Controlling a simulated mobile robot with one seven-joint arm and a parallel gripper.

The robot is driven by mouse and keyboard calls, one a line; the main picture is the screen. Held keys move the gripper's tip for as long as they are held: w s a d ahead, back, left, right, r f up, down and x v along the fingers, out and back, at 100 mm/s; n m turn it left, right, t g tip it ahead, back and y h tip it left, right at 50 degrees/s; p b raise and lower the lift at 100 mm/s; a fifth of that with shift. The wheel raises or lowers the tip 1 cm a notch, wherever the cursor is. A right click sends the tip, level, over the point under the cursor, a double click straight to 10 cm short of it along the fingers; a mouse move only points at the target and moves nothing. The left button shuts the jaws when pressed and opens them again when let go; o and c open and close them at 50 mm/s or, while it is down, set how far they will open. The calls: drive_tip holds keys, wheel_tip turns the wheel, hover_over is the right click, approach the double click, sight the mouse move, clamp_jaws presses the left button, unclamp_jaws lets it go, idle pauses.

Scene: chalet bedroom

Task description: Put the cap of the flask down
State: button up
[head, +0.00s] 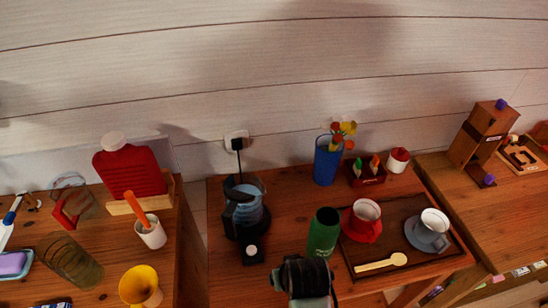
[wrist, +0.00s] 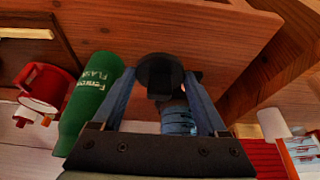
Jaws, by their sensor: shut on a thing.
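My gripper (wrist: 160,82) is shut on a round black cap (wrist: 158,67), which sits between its fingertips in the wrist view. The green flask (head: 323,233) stands upright without a cap on the wooden table, just left of the tray. It also shows in the wrist view (wrist: 92,98), left of my fingers and apart from the cap. In the head view my gripper (head: 305,278) is at the table's front, a little in front of the flask. Its fingertips and the cap are hard to make out there.
The tray (head: 355,268) holds a red cup (head: 362,222), a grey cup (head: 430,232) and a wooden spoon. A kettle (head: 243,207) stands left of the flask. A blue vase (head: 327,162) stands behind. Bare tabletop (head: 285,225) lies between kettle and flask.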

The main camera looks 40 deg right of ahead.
drive_tip(key=f, duration=0.4)
drive_tip(key=shift+d, duration=0.25)
drive_tip(key=shift+f, duration=1.95)
drive_tip(key=shift+a+f, duration=0.1)
drive_tip(key=o, duration=1.2)
drive_tip(key=shift+o, duration=0.2)
drive_tip(key=shift+r, duration=0.2)
drive_tip(key=v, duration=1.2)
drive_tip(key=shift+p, duration=0.4)
drive_tip(key=shift+w, duration=0.1)
